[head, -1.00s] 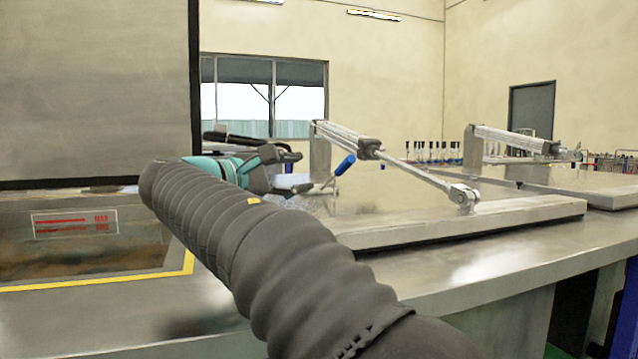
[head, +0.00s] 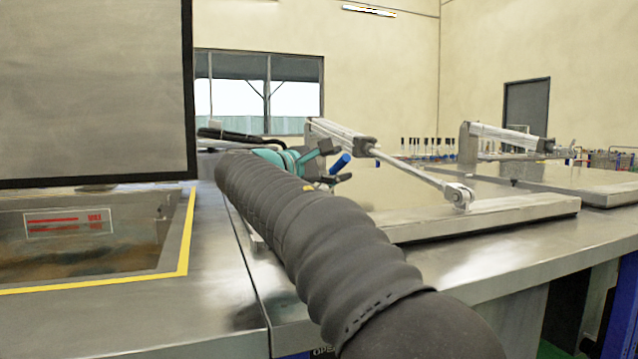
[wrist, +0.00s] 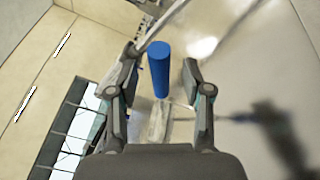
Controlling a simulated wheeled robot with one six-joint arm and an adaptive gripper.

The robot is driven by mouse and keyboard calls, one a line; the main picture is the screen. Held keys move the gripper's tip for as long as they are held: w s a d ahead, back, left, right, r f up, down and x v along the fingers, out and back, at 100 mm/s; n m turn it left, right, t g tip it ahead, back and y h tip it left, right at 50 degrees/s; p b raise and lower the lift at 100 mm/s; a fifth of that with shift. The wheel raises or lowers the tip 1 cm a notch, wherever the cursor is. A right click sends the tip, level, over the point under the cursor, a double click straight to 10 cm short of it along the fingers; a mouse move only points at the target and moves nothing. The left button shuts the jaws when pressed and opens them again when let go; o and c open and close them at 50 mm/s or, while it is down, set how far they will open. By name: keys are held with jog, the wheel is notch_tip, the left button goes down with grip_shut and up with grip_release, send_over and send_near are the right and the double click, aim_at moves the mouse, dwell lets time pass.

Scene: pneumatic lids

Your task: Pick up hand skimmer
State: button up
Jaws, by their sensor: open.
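The hand skimmer shows mainly as a blue cylindrical handle (head: 340,163), standing tilted over the metal lid; the same blue handle (wrist: 159,70) is in the upper middle of the wrist view. My gripper (wrist: 160,62) is open, with one finger on each side of the handle in that picture and gaps on both sides. I cannot tell how deep the handle sits between the fingers. In the head view my gripper (head: 335,164) is at the handle, partly hidden behind my arm. The skimmer's lower part is mostly hidden.
A flat metal lid (head: 480,215) with a pneumatic cylinder (head: 345,136) and rod lies right of my gripper. An open tank with a yellow edge (head: 130,283) is at the left under a raised panel (head: 90,90). A second lid (head: 590,184) lies farther right.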

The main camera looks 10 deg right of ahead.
jog(key=shift+x, duration=0.9)
grip_shut()
